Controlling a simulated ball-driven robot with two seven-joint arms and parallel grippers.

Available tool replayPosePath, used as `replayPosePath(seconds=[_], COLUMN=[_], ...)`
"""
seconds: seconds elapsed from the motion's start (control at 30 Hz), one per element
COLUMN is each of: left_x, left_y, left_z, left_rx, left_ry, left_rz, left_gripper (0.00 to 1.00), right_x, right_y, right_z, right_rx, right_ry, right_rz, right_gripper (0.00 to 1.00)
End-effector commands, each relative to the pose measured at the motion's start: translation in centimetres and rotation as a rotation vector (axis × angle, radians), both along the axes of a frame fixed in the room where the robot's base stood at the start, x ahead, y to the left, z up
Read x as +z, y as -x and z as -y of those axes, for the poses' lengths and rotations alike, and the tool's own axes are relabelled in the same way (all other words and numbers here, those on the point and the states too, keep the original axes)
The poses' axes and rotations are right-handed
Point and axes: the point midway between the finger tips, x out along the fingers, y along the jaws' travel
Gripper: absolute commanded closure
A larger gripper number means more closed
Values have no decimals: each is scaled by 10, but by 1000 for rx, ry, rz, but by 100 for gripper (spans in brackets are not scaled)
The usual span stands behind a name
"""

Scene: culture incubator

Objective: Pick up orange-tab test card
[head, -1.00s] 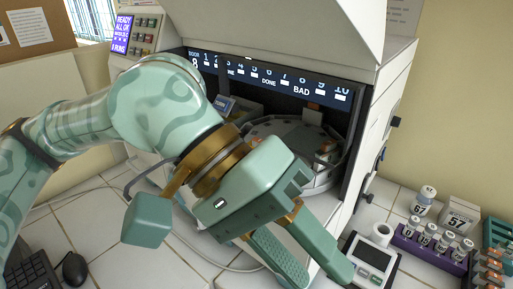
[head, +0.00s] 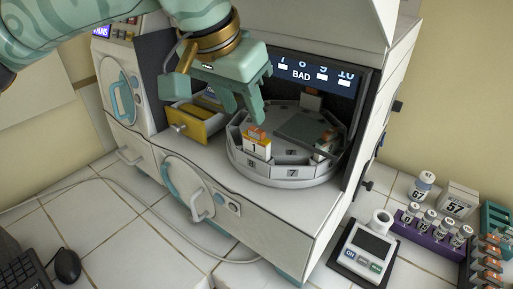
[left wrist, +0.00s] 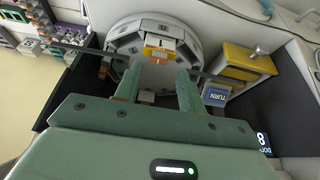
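A white card with an orange tab (head: 257,147) stands upright in a slot at the front of the grey round carousel (head: 292,173) inside the incubator. In the left wrist view the orange-tab card (left wrist: 160,50) shows beyond and between my fingertips. My left gripper (head: 244,113) is open and empty, just above and slightly left of the card, and does not appear to touch it. Its two fingers also show apart in the left wrist view (left wrist: 159,84). Another orange-tabbed piece (head: 326,138) sits at the carousel's right side, partly hidden. My right gripper is not in view.
A yellow drawer (head: 196,126) juts out left of the carousel. A small device (head: 367,252), a purple vial rack (head: 432,238) and more orange-tabbed cards (head: 489,264) stand on the right.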

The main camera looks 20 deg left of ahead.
Motion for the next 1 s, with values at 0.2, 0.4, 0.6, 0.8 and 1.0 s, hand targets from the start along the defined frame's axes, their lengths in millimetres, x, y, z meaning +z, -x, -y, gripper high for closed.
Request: replayPosePath(seconds=[0.2,0.4,0.6,0.8,1.0], left_x=[-16,-44,-47,-46,-46], left_y=[-11,-21,-23,-23,-23], left_z=[4,8,9,9,9], left_rx=[0,-2,-2,-2,-2], left_ry=[-1,1,1,1,1], left_rz=[-5,-5,0,-1,-1], left_gripper=[60,60,60,91,100], right_x=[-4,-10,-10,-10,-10], right_y=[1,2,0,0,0], right_z=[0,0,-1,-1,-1], right_rx=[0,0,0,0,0], right_ry=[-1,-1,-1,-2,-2], right_rz=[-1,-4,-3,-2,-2], right_gripper=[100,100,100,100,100])
